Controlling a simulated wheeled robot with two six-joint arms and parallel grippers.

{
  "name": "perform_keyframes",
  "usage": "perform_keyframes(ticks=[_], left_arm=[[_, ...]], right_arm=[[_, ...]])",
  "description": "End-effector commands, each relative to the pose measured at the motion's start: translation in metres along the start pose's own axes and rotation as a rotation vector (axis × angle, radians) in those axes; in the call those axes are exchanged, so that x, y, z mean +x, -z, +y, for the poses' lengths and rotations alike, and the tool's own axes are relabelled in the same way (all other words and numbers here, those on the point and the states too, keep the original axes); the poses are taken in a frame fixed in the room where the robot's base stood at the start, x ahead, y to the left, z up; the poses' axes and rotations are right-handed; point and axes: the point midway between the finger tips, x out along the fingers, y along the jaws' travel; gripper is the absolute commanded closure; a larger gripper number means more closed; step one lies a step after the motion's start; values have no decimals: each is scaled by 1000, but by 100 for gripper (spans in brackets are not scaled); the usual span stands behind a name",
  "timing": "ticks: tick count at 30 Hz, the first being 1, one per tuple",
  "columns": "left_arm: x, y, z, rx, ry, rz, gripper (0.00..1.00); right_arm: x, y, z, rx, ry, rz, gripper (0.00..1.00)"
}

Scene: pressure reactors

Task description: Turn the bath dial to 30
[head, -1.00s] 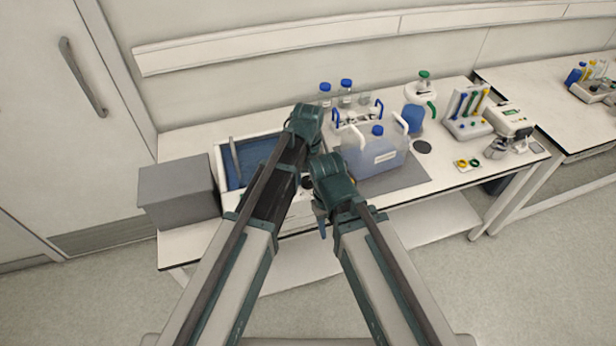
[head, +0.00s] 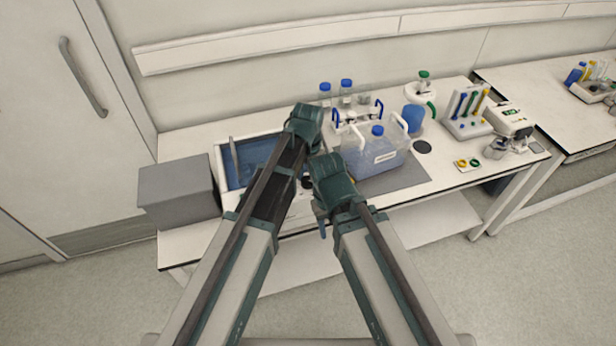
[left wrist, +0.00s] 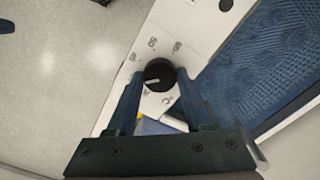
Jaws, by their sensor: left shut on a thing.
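The bath dial (left wrist: 159,75) is a round black knob with a white pointer line, on the white front panel of the bath. In the left wrist view its pointer lies toward the left of the picture. The water bath (head: 222,164) is a white box with blue water, partly behind my left arm in the head view. My right gripper is mostly hidden below its wrist, and its jaws cannot be made out.
A grey box (head: 178,190) stands left of the bath. A clear bluish tank (head: 375,155) stands on a grey mat (head: 408,178) to the right. Bottles, a pipette rack (head: 466,122) and a small instrument (head: 508,118) are farther right.

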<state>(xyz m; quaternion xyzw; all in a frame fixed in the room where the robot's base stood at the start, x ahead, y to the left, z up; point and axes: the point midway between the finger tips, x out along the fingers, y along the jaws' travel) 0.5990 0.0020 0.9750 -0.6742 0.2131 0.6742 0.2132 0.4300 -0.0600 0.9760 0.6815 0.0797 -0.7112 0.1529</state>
Motion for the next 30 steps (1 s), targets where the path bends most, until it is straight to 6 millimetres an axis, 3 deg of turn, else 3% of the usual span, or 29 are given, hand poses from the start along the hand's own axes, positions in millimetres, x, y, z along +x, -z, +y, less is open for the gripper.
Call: perform_keyframes(ticks=[15,16,18,21,30], left_arm=[[0,0,0,17,0,0,100],[0,0,0,17,0,0,43],[0,0,0,17,0,0,30],[0,0,0,16,0,0,18],[-1,0,0,16,0,0,18]], right_arm=[[0,0,0,0,0,0,52],[0,0,0,0,0,0,52],[0,0,0,0,0,0,52],[0,0,0,0,0,0,52],[-1,0,0,0,0,0,52]])
